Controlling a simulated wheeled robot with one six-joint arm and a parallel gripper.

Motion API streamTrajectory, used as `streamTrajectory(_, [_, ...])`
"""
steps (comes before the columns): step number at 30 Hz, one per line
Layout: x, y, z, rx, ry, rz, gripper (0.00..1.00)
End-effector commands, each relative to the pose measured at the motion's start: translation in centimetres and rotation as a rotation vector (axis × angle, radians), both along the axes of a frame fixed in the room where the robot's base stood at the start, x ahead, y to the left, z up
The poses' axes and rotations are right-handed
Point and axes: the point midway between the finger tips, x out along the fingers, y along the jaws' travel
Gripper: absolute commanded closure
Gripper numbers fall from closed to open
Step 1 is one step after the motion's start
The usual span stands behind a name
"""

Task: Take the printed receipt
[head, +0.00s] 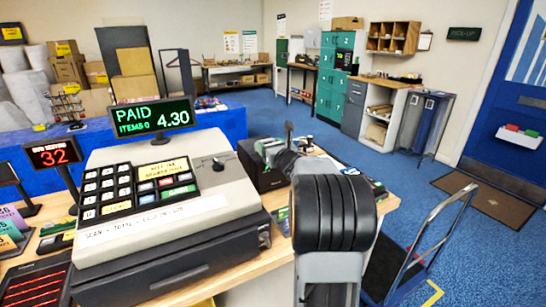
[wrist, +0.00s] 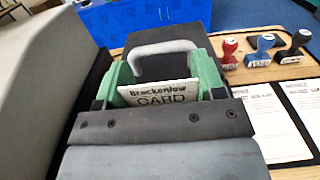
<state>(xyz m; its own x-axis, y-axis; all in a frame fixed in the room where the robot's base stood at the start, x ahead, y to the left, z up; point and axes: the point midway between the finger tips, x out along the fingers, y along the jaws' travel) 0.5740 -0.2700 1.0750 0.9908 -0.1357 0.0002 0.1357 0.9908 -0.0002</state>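A white printed slip reading "Brackenlow CARD" (wrist: 158,95) stands upright in the wrist view and looks like the receipt. My gripper (wrist: 160,80) has green fingers spread to the left and right of the slip. I cannot tell whether either finger touches it. The slip's lower part is hidden behind the dark bolted bar in front. A dark block with a grey arched handle (wrist: 160,48) is just behind the slip. In the head view my arm hides much of this spot, to the right of the cash register (head: 160,215).
The register's display (head: 152,115) reads PAID, ITEMS 0, 4.30. Red, blue and black stamps (wrist: 262,50) and printed sheets (wrist: 262,125) lie on the wooden counter at right in the wrist view. A hand truck (head: 415,250) stands on the blue floor beside the counter.

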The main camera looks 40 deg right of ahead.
Motion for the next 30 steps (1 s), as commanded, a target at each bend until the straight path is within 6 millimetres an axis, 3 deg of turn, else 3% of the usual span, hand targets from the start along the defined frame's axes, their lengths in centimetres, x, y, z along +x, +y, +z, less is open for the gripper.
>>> streamTrajectory(8, [0.0, 0.0, 0.0, 0.000, 0.000, 0.000, 0.63])
streamTrajectory(20, [0.0, 0.0, 0.1, 0.000, 0.000, 0.000, 0.64])
streamTrajectory(25, [0.1, 0.3, 1.6, -0.002, -0.002, 0.005, 0.64])
streamTrajectory(30, [-0.2, 0.7, 5.2, -0.002, -0.002, 0.014, 0.67])
